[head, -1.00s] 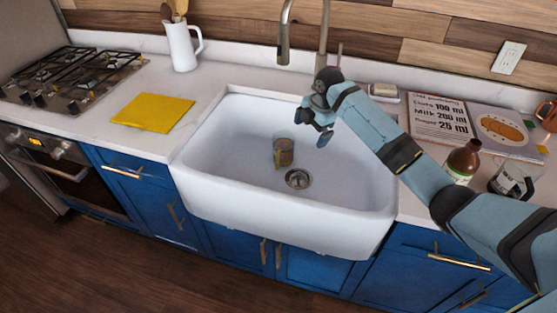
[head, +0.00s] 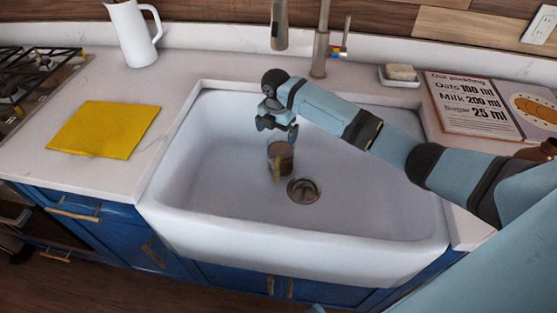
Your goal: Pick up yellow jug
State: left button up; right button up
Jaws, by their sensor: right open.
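A small jug (head: 284,161) stands in the white sink, left of the drain. It looks grey-brown, with a yellowish handle on its front side and brown inside the rim; it is the closest match to a yellow jug. My right gripper (head: 277,129) is open and empty, above and just behind the jug in the picture. Its fingers point down and appear apart from the jug. My left gripper is not in view.
The sink (head: 215,205) has high walls, and a faucet (head: 320,50) stands behind it. A yellow cloth (head: 104,129) and white pitcher (head: 133,35) are on the left counter. A soap dish (head: 399,77) and recipe book (head: 470,105) are on the right.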

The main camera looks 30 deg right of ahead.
aim_at(278, 151)
jog(key=f, duration=0.6)
jog(key=f+b, duration=0.1)
jog(key=f, duration=0.3)
jog(key=shift+w+d, duration=0.2)
jog(key=shift+d, duration=0.15)
jog(key=shift+r, duration=0.15)
jog(key=c, duration=1)
